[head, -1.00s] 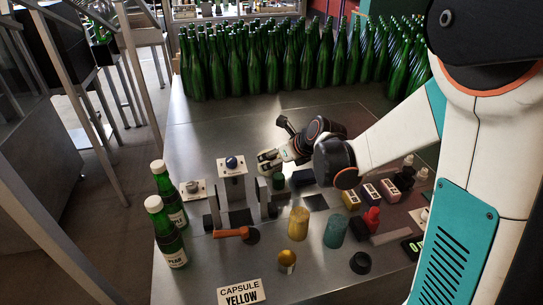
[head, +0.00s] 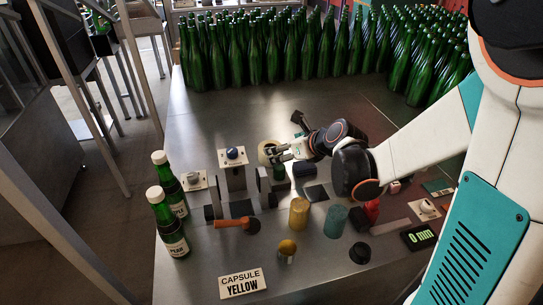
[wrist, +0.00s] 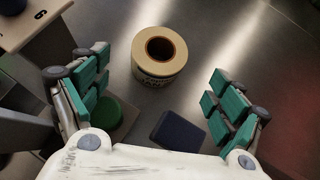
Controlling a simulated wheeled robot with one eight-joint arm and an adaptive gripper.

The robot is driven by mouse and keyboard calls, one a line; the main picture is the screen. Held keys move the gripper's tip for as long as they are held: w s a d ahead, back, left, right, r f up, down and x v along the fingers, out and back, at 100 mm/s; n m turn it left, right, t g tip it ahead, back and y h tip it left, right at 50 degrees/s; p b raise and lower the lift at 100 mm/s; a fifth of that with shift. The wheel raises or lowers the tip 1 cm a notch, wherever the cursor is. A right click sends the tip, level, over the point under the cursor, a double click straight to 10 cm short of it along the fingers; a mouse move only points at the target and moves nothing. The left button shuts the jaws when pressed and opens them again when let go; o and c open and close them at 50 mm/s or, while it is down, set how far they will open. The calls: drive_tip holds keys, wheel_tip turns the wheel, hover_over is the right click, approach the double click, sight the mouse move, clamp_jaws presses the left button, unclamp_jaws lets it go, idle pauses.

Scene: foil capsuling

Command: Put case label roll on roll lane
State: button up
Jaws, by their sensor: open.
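The case label roll (wrist: 158,54) is a cream ring with a brown core and dark print on its side. It lies flat on the metal table and also shows in the head view (head: 267,152), partly covered by my gripper. My gripper (wrist: 158,72) is open and empty, with its green-padded fingers spread wide. The roll lies ahead, between the lines of the two fingers, and no contact shows. In the head view my gripper (head: 276,154) is low, beside the roll. I cannot tell which surface is the roll lane; a dark flat square (head: 317,193) lies on the table.
A dark blue block (wrist: 180,131) and a green round piece (wrist: 104,113) sit close to my gripper. A grey fixture (head: 234,182) stands left of it. Yellow (head: 299,213) and teal (head: 335,221) cylinders stand nearer. Many green bottles (head: 290,55) fill the back. Table beyond the roll is clear.

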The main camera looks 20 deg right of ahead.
drive_tip(key=b+x, duration=0.1)
drive_tip(key=x, duration=0.3)
drive_tip(key=shift+w+f, duration=0.1)
drive_tip(key=b+x, duration=0.2)
drive_tip(key=x, duration=0.2)
drive_tip(key=shift+a+f, duration=0.1)
drive_tip(key=shift+f, duration=0.25)
drive_tip(key=shift+w+a+f, duration=0.1)
drive_tip(key=shift+w+f, duration=0.05)
drive_tip(key=shift+w, duration=0.2)
drive_tip(key=c, duration=1.4)
drive_tip(key=shift+o, duration=0.2)
